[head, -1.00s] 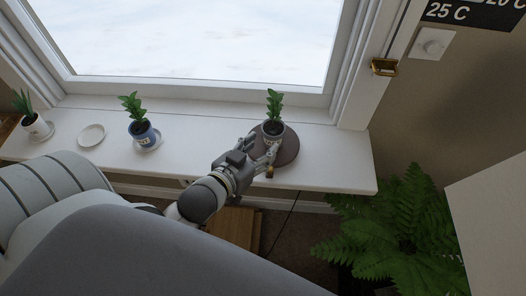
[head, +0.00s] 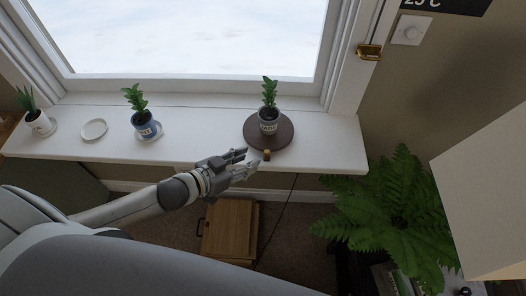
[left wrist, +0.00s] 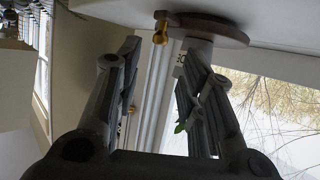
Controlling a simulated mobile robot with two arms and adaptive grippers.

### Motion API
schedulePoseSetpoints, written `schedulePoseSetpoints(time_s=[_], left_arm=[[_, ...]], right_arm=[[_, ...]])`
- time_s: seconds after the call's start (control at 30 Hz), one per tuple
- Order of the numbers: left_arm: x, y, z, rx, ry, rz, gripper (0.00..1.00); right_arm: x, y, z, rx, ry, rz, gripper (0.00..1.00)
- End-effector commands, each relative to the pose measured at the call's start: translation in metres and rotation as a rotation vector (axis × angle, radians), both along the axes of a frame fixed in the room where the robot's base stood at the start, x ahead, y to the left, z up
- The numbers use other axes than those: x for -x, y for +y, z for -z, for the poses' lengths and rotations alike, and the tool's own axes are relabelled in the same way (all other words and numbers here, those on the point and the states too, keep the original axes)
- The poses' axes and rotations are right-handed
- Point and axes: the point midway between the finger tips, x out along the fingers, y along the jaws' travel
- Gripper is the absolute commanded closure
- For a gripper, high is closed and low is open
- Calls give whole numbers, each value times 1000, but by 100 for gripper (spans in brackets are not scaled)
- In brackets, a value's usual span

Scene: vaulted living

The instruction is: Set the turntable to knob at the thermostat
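The turntable (head: 283,137) is a dark brown round disc on the white windowsill. A small brass knob (head: 267,154) sits at its front edge, facing the room. The thermostat (head: 411,30) is a white plate with a round dial on the wall at upper right. My left gripper (head: 250,163) is open and empty, just in front of the sill and left of the knob. In the left wrist view, the disc (left wrist: 222,30) and knob (left wrist: 161,32) appear beyond the spread fingers. My right gripper is out of view.
A fern (head: 390,205) and a large pale panel (head: 485,195) are at right. A wooden box (head: 230,230) is on the floor below.

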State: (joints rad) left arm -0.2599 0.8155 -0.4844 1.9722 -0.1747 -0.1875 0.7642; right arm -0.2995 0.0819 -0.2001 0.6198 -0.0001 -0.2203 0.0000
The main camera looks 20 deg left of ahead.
Motion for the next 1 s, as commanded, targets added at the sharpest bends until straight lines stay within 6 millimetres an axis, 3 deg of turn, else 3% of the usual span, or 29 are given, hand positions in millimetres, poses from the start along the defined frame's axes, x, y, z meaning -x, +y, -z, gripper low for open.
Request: schedulePoseSetpoints(time_s=[0.5,0.9,1.0], left_arm=[[-57,-32,26,1,-1,-1,64],[-62,-35,30,0,0,0,64],[-62,-35,30,0,0,0,74]], right_arm=[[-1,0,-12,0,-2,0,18],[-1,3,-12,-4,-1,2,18],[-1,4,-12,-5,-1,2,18]])
